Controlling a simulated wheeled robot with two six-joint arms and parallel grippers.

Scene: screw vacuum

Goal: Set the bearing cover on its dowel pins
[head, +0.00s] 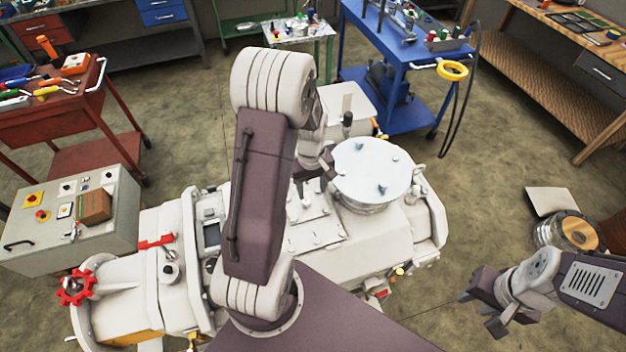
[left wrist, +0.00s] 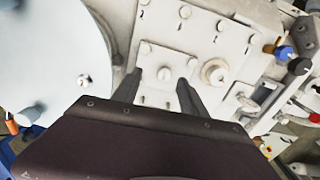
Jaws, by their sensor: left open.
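A pale round disc, which looks like the bearing cover (head: 365,168), lies flat on top of a round housing (head: 366,206) on the white machine. Two small knobs stand up from it. It fills the left side of the left wrist view (left wrist: 50,50). The dowel pins are not visible, and I cannot tell whether the cover is seated on them. My left gripper (head: 318,174) is open and empty, just left of the disc. In the left wrist view its fingers (left wrist: 160,82) are spread over a bolted plate. My right gripper (head: 481,311) looks open and empty, away from the machine at the lower right.
The white machine (head: 340,253) spreads across the middle, with a red handwheel (head: 76,287) at left. A grey control box (head: 110,218) stands left of it. A blue cart (head: 408,45), a red cart (head: 50,113) and a bench (head: 540,75) stand behind.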

